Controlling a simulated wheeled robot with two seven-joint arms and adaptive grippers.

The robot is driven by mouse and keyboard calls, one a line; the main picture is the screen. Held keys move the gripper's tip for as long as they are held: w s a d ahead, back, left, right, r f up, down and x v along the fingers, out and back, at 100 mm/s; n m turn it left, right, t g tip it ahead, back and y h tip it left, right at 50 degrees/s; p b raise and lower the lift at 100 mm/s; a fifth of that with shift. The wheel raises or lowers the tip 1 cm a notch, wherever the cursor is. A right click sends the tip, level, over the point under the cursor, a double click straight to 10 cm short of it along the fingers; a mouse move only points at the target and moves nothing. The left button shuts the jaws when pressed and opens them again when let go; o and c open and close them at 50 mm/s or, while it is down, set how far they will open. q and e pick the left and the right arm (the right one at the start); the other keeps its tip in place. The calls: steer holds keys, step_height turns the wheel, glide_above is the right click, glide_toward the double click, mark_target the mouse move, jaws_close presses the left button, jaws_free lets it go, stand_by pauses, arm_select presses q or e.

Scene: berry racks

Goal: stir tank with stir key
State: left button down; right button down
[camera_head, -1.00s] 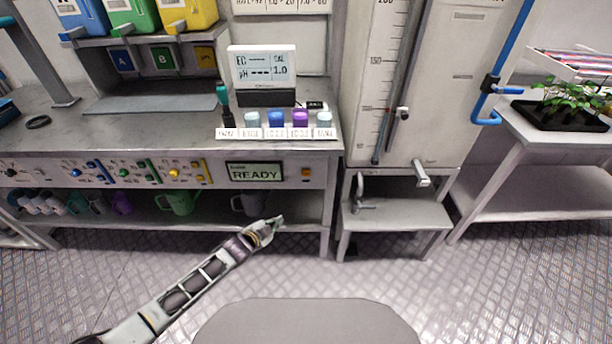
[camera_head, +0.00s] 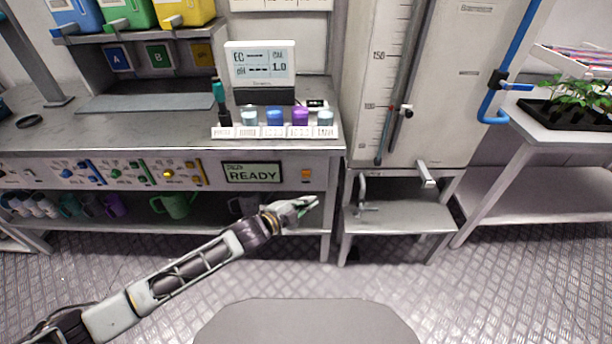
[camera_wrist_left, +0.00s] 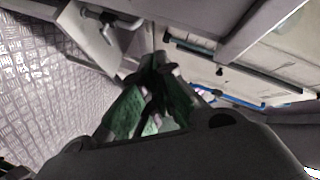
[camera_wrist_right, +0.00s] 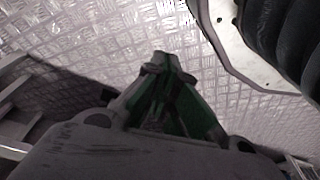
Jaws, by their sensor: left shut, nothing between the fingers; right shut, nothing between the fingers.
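The tall white tank (camera_head: 450,90) with a level scale stands right of the workbench. An orange key (camera_head: 306,175) sits on the bench's front panel, right of a display (camera_head: 252,173) reading READY; its label is too small to read, so I cannot tell if it is the stir key. My left gripper (camera_head: 308,203) is shut and empty, in front of the bench's lower shelf, below and apart from the orange key. Its green-padded fingers meet in the left wrist view (camera_wrist_left: 156,65). My right gripper (camera_wrist_right: 162,62) is shut and empty in the right wrist view, over the metal floor; the head view does not show it.
Panel knobs (camera_head: 168,174) line the bench front left of the display. Small colored bottles (camera_head: 275,117) and a meter (camera_head: 260,66) stand on the bench top. A low stand (camera_head: 400,219) with a tap is below the tank. The floor in front is clear.

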mark_target(306, 174)
arm_select(q)
steer(key=shift+w, duration=0.2)
arm_select(e)
steer(key=shift+r, duration=0.2)
